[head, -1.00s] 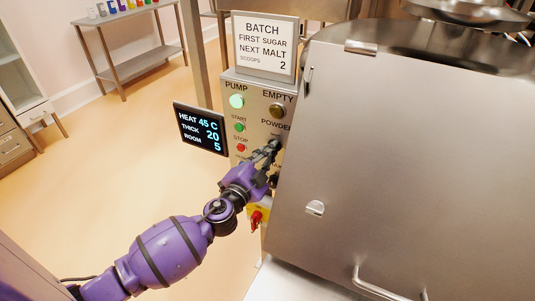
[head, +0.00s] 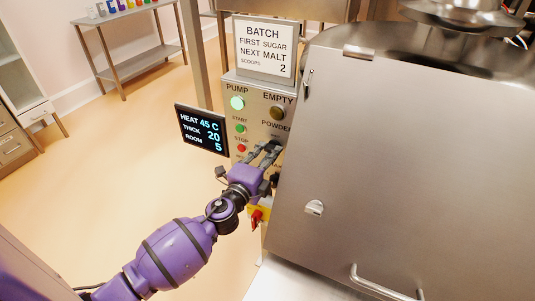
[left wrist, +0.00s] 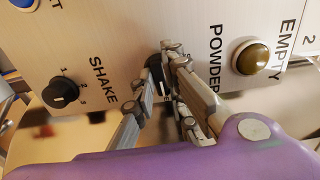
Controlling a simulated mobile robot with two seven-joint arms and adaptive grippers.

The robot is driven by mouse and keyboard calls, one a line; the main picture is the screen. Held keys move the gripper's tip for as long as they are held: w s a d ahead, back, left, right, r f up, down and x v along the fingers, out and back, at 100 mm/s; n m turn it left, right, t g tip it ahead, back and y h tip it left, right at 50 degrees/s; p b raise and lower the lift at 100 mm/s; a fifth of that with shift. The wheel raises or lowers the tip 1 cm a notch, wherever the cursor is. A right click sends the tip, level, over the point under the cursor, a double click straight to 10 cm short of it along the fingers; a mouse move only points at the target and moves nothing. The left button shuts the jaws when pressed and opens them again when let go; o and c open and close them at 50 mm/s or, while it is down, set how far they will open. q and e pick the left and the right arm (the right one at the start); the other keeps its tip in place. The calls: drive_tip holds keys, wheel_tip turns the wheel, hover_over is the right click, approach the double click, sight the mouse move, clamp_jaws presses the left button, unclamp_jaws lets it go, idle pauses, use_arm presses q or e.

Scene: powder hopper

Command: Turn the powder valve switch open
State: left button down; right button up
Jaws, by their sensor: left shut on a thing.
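My left gripper (head: 267,156) reaches the front of the grey control panel (head: 258,105) at the POWDER label. The black powder valve switch (left wrist: 154,76) shows in the left wrist view between the gripper's two grey fingers, which are shut on it. In the head view the fingers mostly hide the switch. A pointer on its face cannot be read clearly. The POWDER label (left wrist: 215,60) is beside it in the wrist view. My right gripper is not in view.
The brown EMPTY lamp (head: 277,112) sits above the switch. A black SHAKE knob (left wrist: 60,93) is close by on the panel. A large steel hopper body (head: 410,160) stands right of the panel; open floor lies left.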

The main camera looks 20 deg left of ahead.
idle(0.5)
use_arm(q)
drive_tip(key=c, duration=1.8)
unclamp_jaws()
drive_tip(key=shift+o, duration=0.2)
drive_tip(key=shift+s, duration=0.1)
drive_tip(key=s, duration=1.1)
drive_tip(key=shift+s+a, duration=0.3)
drive_tip(key=shift+s, duration=0.1)
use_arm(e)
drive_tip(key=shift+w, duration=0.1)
